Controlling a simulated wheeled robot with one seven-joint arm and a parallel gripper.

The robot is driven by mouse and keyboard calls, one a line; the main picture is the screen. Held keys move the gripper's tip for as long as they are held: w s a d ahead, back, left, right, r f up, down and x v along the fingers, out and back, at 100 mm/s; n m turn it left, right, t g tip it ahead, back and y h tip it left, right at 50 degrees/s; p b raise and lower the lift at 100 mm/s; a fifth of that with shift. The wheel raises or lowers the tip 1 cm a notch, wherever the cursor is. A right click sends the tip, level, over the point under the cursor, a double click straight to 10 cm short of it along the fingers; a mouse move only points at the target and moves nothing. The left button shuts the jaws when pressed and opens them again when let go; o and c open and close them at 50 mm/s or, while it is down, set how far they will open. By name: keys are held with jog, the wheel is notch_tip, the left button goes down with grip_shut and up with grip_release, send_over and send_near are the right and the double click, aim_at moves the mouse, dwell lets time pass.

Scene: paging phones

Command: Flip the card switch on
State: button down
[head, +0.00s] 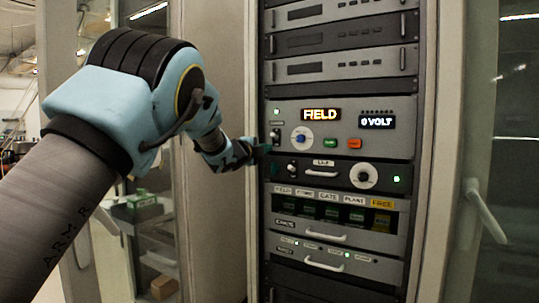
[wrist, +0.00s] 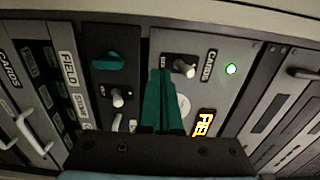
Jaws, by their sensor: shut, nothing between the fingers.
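The card switch is a small silver toggle (wrist: 183,67) beside a label that appears to read CARDS, just right of my fingertips in the wrist view. It also shows small at the left edge of the FIELD panel in the head view (head: 275,137). A green lamp (wrist: 231,69) near it is lit. Which way the lever is thrown is hard to tell. My gripper (wrist: 160,74) has its teal fingers shut together, with nothing between them. In the head view my gripper (head: 264,149) is at the rack's left edge, just below the switch. Contact is not clear.
A second toggle (wrist: 118,97) and a teal knob (wrist: 108,62) sit left of my fingers in the wrist view. The FIELD panel (head: 340,120) carries a blue dial (head: 301,138). The card drawer (head: 325,237) is below. A glass door with a handle (head: 485,210) stands right.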

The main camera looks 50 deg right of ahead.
jog(key=shift+b+v, duration=1.35)
jog(key=shift+v, duration=1)
